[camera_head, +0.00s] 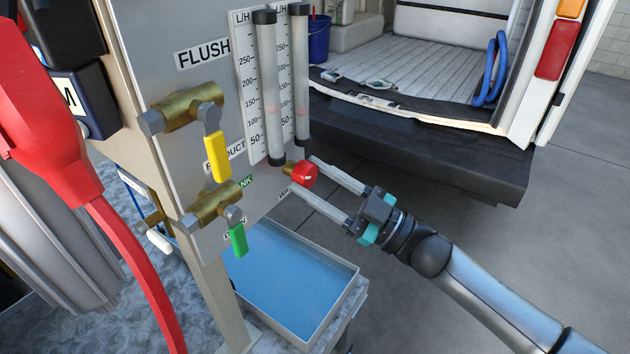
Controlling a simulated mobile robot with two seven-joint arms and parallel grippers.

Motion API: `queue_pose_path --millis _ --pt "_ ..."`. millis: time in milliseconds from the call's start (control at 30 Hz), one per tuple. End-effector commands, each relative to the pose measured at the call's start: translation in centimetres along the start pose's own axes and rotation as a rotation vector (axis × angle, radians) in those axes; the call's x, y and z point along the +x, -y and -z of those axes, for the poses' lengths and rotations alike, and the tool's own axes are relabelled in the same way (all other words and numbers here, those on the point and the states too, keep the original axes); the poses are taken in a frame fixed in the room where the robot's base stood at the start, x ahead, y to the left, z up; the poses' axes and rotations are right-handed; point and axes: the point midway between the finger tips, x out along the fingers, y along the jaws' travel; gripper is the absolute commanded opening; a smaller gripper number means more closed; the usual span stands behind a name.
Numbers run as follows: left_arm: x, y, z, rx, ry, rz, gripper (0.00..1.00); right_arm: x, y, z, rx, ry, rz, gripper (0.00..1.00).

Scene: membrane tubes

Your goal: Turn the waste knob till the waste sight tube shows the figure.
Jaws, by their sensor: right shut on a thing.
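The red knob (310,176) sticks out on a brass stem at the panel's lower right, below two clear sight tubes. The fingers of my right gripper (302,173) lie on either side of the knob and are shut on it. The left sight tube (268,70) and the right sight tube (301,60) stand upright before white L/H scales. The right scale's figures are partly hidden by the tubes. The label beside the knob is mostly hidden. My left gripper is not in view.
The grey panel (165,55) carries brass valves with a yellow handle (217,157) and a green handle (239,240). A blue-bottomed tray (290,278) lies below. A red hose (135,255) hangs at left. A van's dark bumper (420,150) stands behind my right gripper.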

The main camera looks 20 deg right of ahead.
Motion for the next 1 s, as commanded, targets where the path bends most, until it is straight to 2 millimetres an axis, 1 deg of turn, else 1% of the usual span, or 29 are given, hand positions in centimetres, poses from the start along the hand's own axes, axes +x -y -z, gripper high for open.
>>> queue_pose_path --millis 200,400,933,967,1000 --pt "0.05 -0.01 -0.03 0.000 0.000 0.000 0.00 0.01 -0.17 -0.01 -0.121 0.001 0.050 0.00" --pt "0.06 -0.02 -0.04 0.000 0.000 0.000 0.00 0.01 -0.21 0.01 -0.187 0.000 0.077 0.00" --pt "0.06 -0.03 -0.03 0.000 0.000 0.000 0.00 0.01 -0.22 0.02 -0.212 0.000 0.087 0.00" --pt "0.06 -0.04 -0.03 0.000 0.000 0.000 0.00 0.02 -0.22 0.03 -0.212 0.000 0.087 0.52" --pt "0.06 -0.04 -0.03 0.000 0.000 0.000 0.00 0.02 -0.22 0.03 -0.212 0.000 0.087 0.57"
